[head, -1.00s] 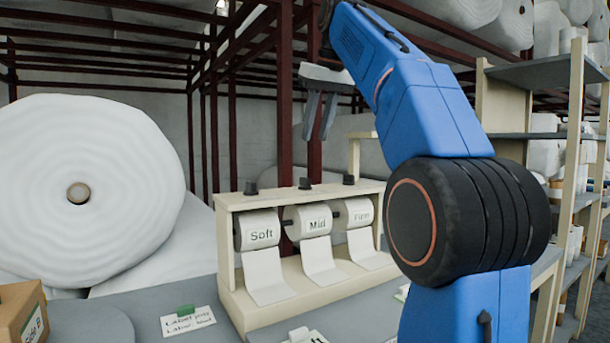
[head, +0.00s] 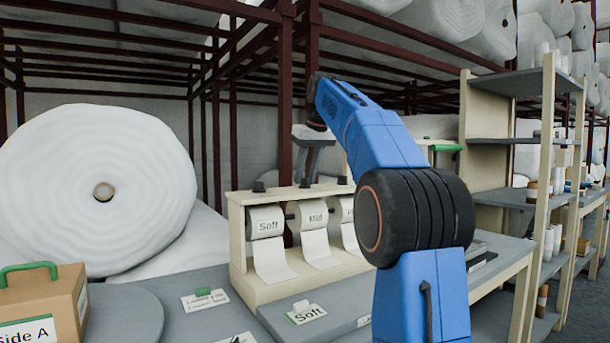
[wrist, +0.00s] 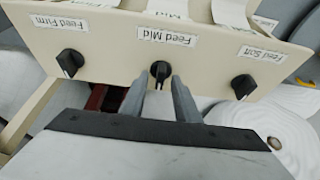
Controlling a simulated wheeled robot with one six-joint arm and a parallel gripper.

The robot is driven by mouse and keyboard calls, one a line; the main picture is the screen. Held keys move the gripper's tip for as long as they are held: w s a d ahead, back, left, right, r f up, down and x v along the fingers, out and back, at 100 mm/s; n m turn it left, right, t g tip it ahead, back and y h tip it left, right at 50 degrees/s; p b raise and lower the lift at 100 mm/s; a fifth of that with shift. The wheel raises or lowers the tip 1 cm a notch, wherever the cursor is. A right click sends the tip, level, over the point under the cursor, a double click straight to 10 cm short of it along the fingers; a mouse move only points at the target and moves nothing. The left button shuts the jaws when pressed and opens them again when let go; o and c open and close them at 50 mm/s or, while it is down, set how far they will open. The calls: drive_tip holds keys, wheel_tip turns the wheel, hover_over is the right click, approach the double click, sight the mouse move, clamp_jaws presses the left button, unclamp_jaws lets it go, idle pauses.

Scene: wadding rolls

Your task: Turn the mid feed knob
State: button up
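The cream dispenser (head: 237,240) stands on the grey bench with Soft, Mid and partly hidden Firm rolls. The mid feed knob (wrist: 160,70) is black, under the "Feed Mid" label (wrist: 167,37), which appears upside down in the wrist view. In the head view this knob (head: 305,184) is on the dispenser's top rail. My gripper (wrist: 160,79) is open, with its two grey fingers apart and their tips at either side of the mid knob. I cannot tell whether they touch it. In the head view my gripper (head: 308,170) is just above the knob.
The firm knob (wrist: 70,62) and soft knob (wrist: 243,86) flank the mid knob. A large white roll (head: 60,190) stands at left, a cardboard box (head: 60,300) at front left. Shelves (head: 510,140) stand at right, and dark red rack posts (head: 285,100) behind.

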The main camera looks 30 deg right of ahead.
clamp_jaws()
drive_tip(key=shift+a+m, duration=0.1)
drive_tip(key=shift+m, duration=0.2)
drive_tip(key=m+h, duration=0.1)
drive_tip(key=m, duration=0.2)
drive_tip(key=shift+a, duration=0.1)
drive_tip(key=m, duration=0.1)
drive_tip(key=m+g+h, duration=0.1)
drive_tip(key=m, duration=0.1)
drive_tip(key=shift+w+a+m+h, duration=0.1)
drive_tip(key=shift+m+h, duration=0.2)
drive_tip(key=m, duration=0.2)
drive_tip(key=m+g+h, duration=0.1)
drive_tip(key=m, duration=0.2)
drive_tip(key=shift+w+a+h, duration=0.1)
drive_tip(key=shift+w+h, duration=0.05)
drive_tip(key=shift+h, duration=0.15)
drive_tip(key=m+g, duration=0.1)
drive_tip(key=m, duration=0.1)
drive_tip(key=m+g, duration=0.1)
drive_tip(key=m, duration=0.2)
drive_tip(key=shift+w+m+h, duration=0.1)
drive_tip(key=shift+m+h, duration=0.2)
drive_tip(key=shift+g, duration=0.3)
